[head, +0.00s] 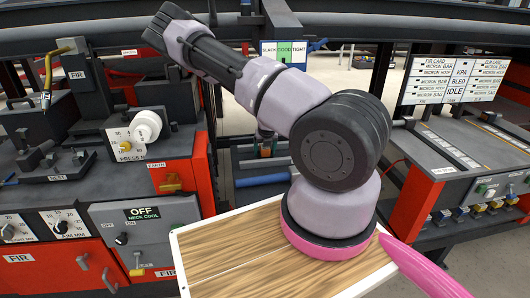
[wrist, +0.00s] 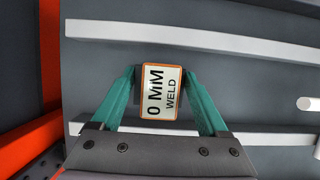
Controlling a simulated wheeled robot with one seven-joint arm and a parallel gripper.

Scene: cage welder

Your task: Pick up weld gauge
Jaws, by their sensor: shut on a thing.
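The weld gauge (wrist: 160,92) is a small block with an orange rim and a white face reading "0 MM WELD". It shows in the wrist view between the two green fingers of my gripper (wrist: 159,95). The fingers touch its left and right sides, and my gripper is shut on it. Its label is turned sideways in the picture. In the head view my arm hides the gauge and most of my gripper.
White rails (wrist: 190,34) run across a dark grey surface behind the gauge. A red-orange panel (wrist: 50,60) stands at the left in the wrist view. In the head view, a machine with a "NECK COOL" panel (head: 148,228) stands left and a console (head: 468,150) right.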

